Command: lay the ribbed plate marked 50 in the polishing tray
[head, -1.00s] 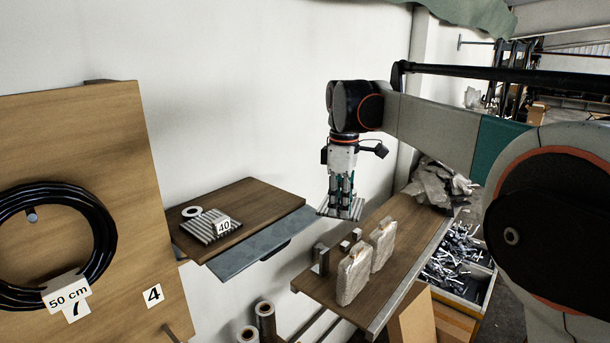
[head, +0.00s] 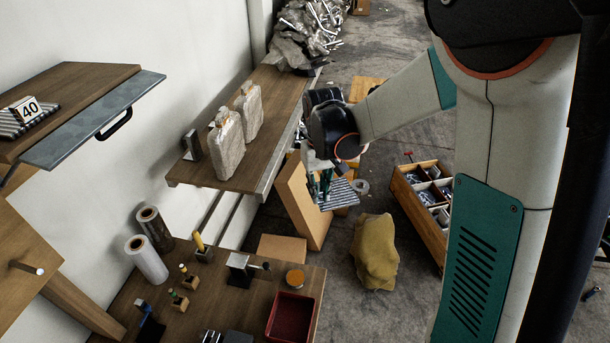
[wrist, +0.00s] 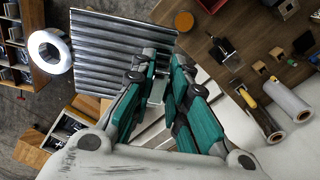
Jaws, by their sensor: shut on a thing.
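My gripper (head: 322,180) is shut on a grey ribbed plate (head: 338,194) and holds it in the air beyond the workbench. The plate's ridged face fills the upper left of the wrist view (wrist: 110,48), beside my fingers (wrist: 165,75). No number shows on it. A dark red tray (head: 271,330), probably the polishing tray, sits at the front right of the workbench, nearer the head camera than my gripper. Its corner shows at the top of the wrist view (wrist: 211,4). Another ribbed plate (head: 12,127), tagged 40, lies on the wall shelf at left.
The workbench (head: 210,262) holds foil rolls (head: 147,260), small tool blocks, a metal stand (head: 240,268) and an orange-topped jar (head: 295,278) behind the tray. Wrapped bundles (head: 226,145) stand on another shelf. A pale ring (head: 361,186) appears beside the held plate. Cartons and a cloth-covered lump (head: 375,252) are below.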

